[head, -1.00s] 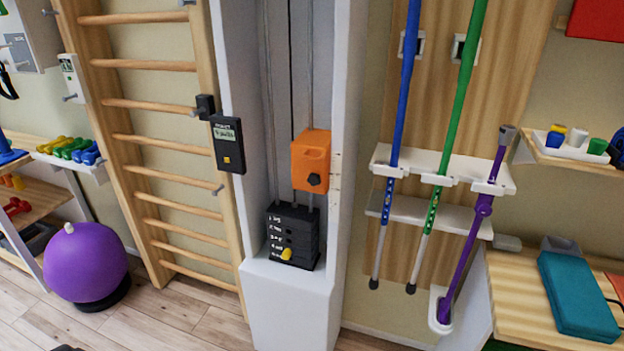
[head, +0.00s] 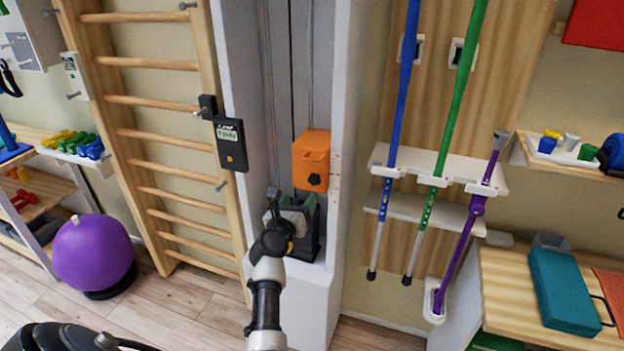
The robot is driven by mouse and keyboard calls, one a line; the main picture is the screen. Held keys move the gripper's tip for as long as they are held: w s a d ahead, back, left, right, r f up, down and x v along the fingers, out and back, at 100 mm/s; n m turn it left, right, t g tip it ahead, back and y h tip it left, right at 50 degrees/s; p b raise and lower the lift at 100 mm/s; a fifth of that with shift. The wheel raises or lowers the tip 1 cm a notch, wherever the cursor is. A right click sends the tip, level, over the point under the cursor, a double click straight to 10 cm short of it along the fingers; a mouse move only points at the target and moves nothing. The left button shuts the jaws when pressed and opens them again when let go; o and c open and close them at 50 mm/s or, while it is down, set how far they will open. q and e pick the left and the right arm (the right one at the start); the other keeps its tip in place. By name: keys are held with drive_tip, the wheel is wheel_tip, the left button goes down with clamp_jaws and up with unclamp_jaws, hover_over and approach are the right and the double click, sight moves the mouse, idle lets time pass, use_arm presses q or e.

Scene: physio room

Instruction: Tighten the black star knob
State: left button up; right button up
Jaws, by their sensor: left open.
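The black star knob (head: 314,179) sits on the lower front of an orange block (head: 311,150) on the rods of a white weight column (head: 335,200). My left gripper (head: 291,200) is open, below and slightly left of the knob. It is in front of the black weight stack (head: 309,243) and hides most of it. Nothing shows between its fingers, and it appears apart from the knob. My right gripper is not in view.
A black display box (head: 230,144) is fixed left of the column, by the wooden wall bars (head: 160,133). Blue, green and purple poles stand in a white rack (head: 440,165) to the right. A purple ball (head: 93,252) rests on the floor at left.

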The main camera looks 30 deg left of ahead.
sight(313, 180)
use_arm(q)
drive_tip(key=b+x, duration=0.2)
drive_tip(key=x, duration=0.1)
drive_tip(key=b+x, duration=0.2)
drive_tip(key=x, duration=0.1)
drive_tip(key=b+x, duration=0.2)
drive_tip(key=x, duration=0.1)
drive_tip(key=shift+w+f, duration=0.3)
drive_tip(key=shift+w+a+r, duration=0.1)
drive_tip(key=shift+w+r, duration=0.1)
drive_tip(key=shift+w, duration=0.35)
drive_tip(key=shift+c, duration=0.5)
drive_tip(key=c, duration=0.8)
drive_tip(key=shift+c, duration=0.2)
